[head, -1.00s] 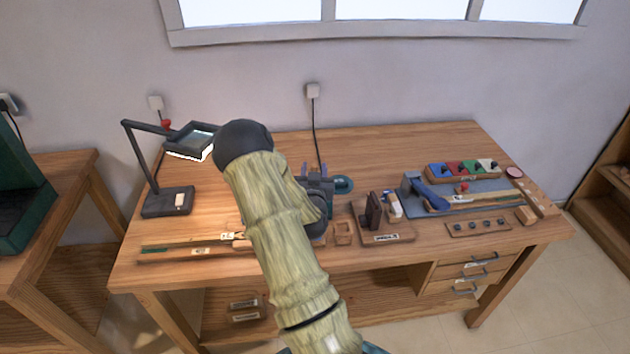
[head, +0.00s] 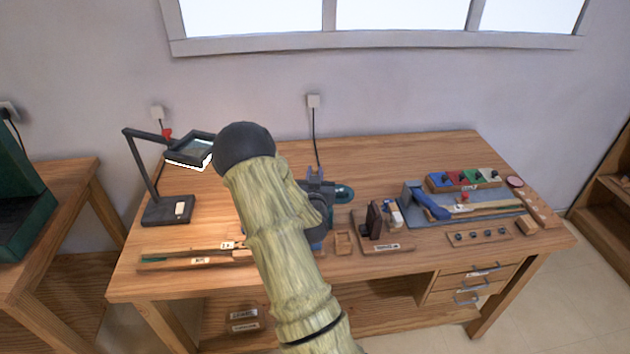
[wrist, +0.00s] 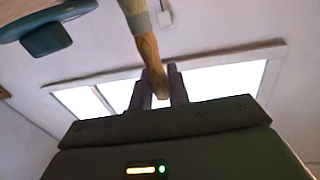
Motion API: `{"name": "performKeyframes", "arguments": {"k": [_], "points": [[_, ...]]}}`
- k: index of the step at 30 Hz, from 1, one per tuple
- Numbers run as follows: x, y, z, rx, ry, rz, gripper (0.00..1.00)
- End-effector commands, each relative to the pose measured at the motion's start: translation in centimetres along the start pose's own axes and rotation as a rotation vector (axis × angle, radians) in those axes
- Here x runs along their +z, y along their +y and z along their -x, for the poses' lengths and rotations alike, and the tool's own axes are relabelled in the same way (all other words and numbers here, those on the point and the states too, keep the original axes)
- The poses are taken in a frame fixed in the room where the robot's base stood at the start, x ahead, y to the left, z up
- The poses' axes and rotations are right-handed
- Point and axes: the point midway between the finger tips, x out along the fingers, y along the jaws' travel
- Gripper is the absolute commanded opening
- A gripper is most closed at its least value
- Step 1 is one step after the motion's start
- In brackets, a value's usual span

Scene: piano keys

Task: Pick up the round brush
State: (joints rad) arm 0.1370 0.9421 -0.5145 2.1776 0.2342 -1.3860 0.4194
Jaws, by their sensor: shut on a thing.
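In the wrist view my gripper (wrist: 158,88) is shut on the round brush (wrist: 149,55). The brush shows as a tan wooden handle running up from between the two dark fingers to a pale olive part at the top edge; its far end is out of frame. In the head view my gripper (head: 316,174) is over the back middle of the workbench (head: 400,155), largely hidden by my arm. I cannot make out the brush in the head view.
A magnifier lamp (head: 168,208) stands left. A blue-handled tool (head: 430,204) and a colored block rack (head: 464,179) are right. The back right is clear.

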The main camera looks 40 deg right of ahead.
Motion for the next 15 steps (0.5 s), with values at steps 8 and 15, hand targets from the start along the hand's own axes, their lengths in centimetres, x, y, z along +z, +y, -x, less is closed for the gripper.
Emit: {"name": "performKeyframes", "arguments": {"k": [8, 15], "points": [[-4.9, -0.3, 0.0, -0.003, 0.004, -0.003, 0.0], [-7.6, -0.5, 0.0, -0.003, 0.001, 0.0, 0.0]]}}
